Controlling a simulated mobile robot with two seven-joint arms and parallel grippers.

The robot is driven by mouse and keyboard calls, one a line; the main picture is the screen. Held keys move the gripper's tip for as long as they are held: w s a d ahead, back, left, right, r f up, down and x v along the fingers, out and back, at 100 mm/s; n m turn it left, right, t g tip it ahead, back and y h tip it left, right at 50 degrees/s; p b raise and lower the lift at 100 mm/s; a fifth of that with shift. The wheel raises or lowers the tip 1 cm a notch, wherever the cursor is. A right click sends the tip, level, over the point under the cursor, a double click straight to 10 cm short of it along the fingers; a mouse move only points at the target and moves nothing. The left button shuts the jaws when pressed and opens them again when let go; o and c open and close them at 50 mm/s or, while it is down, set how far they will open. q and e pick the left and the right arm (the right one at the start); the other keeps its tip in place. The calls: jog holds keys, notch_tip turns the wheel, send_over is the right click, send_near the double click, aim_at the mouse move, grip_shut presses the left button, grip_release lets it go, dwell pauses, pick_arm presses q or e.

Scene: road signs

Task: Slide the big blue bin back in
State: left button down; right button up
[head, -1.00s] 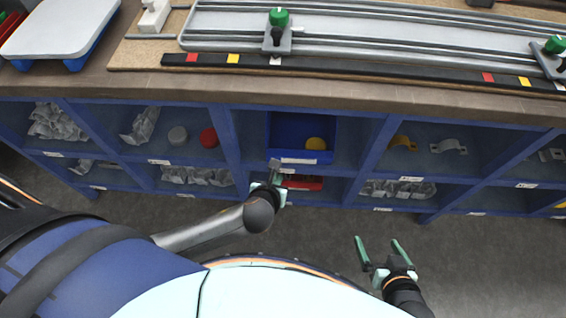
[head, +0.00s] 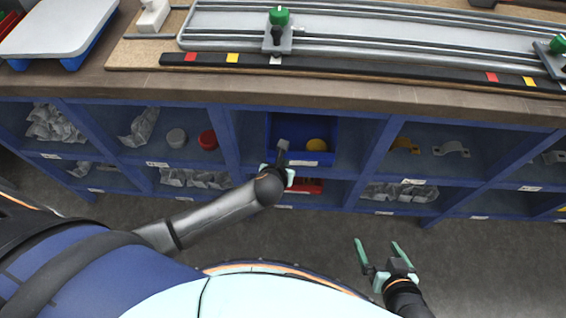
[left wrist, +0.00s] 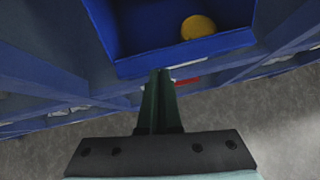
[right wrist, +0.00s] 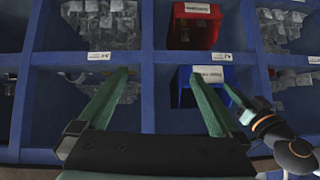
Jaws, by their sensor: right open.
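The big blue bin (head: 281,126) sits in an upper compartment of the blue shelf, with a round yellow thing (head: 317,145) inside and a white label on its front. In the left wrist view its front wall (left wrist: 190,53) stands out past the shelf edge. My left gripper (head: 282,146) is at the bin's front, its fingers (left wrist: 158,95) together; whether they touch the wall, I cannot tell. My right gripper (head: 378,243) is open and empty, low in front of the shelf.
A red bin (head: 308,186) sits in the compartment below. Neighbouring compartments hold grey bags (head: 200,178), a red round part (head: 207,139) and clamps (head: 452,149). The workbench (head: 330,88) overhangs the shelf. The floor (head: 480,260) at right is clear.

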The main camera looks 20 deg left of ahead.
aim_at(286, 156)
pick_arm(q)
jog(key=w, duration=0.1)
jog(key=w+p, duration=0.1)
jog(key=w, duration=0.1)
jog(key=shift+a+r+p, duration=0.2)
jog(key=shift+a+p, duration=0.05)
jog(key=shift+p, duration=0.05)
jog(key=shift+w, duration=0.3)
jog(key=shift+f, duration=0.15)
